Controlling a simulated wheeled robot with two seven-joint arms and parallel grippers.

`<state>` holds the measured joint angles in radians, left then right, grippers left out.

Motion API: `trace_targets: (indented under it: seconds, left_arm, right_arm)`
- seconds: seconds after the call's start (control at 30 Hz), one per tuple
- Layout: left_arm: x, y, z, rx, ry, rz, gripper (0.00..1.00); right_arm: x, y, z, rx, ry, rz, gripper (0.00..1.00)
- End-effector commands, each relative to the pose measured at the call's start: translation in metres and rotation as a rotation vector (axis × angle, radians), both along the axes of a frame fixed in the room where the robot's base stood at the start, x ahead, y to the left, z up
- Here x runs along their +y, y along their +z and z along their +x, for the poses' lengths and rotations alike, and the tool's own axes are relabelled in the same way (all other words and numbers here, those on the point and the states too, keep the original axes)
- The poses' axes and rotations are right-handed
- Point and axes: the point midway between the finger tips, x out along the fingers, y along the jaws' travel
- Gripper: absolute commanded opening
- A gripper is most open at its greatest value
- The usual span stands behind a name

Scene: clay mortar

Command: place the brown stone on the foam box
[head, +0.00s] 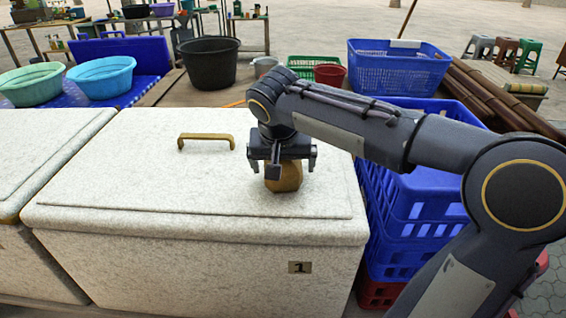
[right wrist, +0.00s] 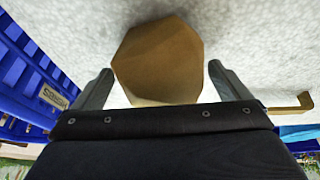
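The brown stone (head: 284,178), a faceted block, rests on the lid of the white speckled foam box (head: 180,262), which is marked 1. It sits toward the lid's front right. My right gripper (head: 284,166) points down over it, with a finger on either side. The stone shows large between the fingertips in the right wrist view (right wrist: 158,62). The fingers stand wide, with a narrow gap between each and the stone, so the gripper is open. The top of the stone is hidden by the gripper in the head view. My left gripper is not in view.
The lid has a brass handle (head: 206,139) left of the stone. Blue crates (head: 408,205) stand right of the box, under my right arm. A second white box (head: 40,150) adjoins on the left. Basins and a blue basket (head: 398,70) lie behind. The lid's left part is clear.

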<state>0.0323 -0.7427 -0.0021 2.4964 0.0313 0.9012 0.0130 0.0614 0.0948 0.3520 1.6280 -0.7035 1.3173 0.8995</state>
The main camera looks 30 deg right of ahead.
Motion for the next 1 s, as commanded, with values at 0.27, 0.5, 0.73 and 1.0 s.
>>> trace_targets:
  seconds: [0.27, 0.5, 0.73, 1.0]
  left_arm:
    - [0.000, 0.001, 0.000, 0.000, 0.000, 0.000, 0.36]
    - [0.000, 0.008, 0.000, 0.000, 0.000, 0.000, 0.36]
    - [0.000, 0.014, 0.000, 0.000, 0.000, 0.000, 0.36]
    - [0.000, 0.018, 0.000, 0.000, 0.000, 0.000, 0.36]
  right_arm:
    - [0.001, 0.006, -0.001, -0.001, 0.000, -0.001, 0.96]
    - [0.012, 0.046, -0.013, -0.006, 0.001, 0.000, 0.96]
    - [0.022, 0.089, -0.028, -0.004, 0.001, 0.001, 0.96]
    - [0.028, 0.111, -0.036, -0.001, 0.000, -0.001, 0.96]
